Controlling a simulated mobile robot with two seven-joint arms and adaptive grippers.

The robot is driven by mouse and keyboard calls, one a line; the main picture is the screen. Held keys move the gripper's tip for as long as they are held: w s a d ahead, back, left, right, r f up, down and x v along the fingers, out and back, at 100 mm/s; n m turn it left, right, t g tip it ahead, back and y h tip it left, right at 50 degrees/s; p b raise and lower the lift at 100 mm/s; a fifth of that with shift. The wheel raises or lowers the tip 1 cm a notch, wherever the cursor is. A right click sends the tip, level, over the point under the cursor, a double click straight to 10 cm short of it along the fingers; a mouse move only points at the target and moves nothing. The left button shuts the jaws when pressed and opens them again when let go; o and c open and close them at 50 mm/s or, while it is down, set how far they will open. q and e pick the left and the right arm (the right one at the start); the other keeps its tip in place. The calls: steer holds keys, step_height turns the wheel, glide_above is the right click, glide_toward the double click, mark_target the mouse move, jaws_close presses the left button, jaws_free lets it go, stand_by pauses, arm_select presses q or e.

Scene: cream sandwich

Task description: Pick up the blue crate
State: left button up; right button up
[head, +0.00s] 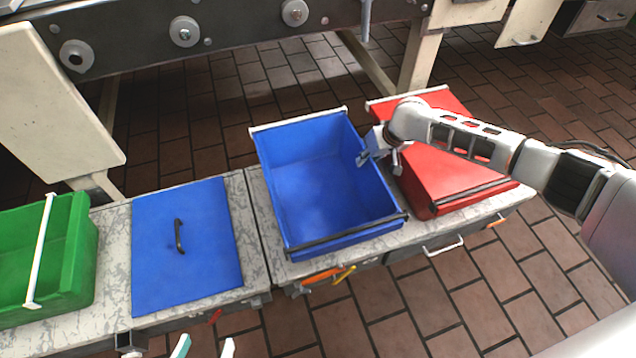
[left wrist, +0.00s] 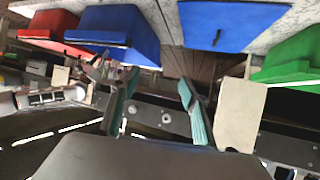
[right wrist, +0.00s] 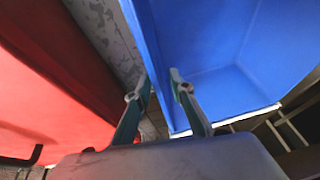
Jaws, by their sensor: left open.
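The blue crate (head: 325,180) stands open and empty on the grey counter, with a light bar on its far rim and a black bar on its near rim. My right gripper (head: 368,154) is at the crate's right wall. In the right wrist view its fingers (right wrist: 160,82) are apart on either side of the wall of the blue crate (right wrist: 215,50); whether they press on it I cannot tell. My left gripper (head: 205,347) is open and empty at the bottom edge, away from the crate. The left wrist view shows its spread fingers (left wrist: 157,90).
A red crate (head: 440,185) stands close on the right, beneath my right arm. A blue lid (head: 190,250) with a black handle lies left of the crate. A green crate (head: 75,255) stands at the far left. Machinery (head: 230,30) stands behind, across a tiled floor.

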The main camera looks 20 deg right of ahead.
mark_target(361, 168)
steer(key=shift+f, duration=0.8)
steer(key=shift+w+a+f+b, duration=0.1)
steer(key=shift+w+f+b, duration=0.05)
steer(key=shift+f+b, duration=0.25)
steer(key=shift+s+b+x, duration=0.25)
steer(key=shift+b+x, duration=0.6)
steer(key=shift+x, duration=0.4)
steer(key=shift+b+x, duration=0.5)
steer(key=shift+x, duration=0.45)
steer(key=shift+w, duration=0.25)
steer(key=shift+w+r, duration=0.15)
steer(key=shift+r, duration=0.25)
arm_select(q)
steer(key=d+n, duration=0.1)
steer(key=d, duration=0.1)
steer(key=d+n+h, duration=0.1)
steer(key=d, duration=0.1)
steer(key=shift+s+r+n+t, duration=0.1)
steer(key=shift+r+n+t, duration=0.2)
steer(key=shift+t, duration=0.1)
arm_select(e)
jaws_close()
steer(key=shift+r, duration=0.1)
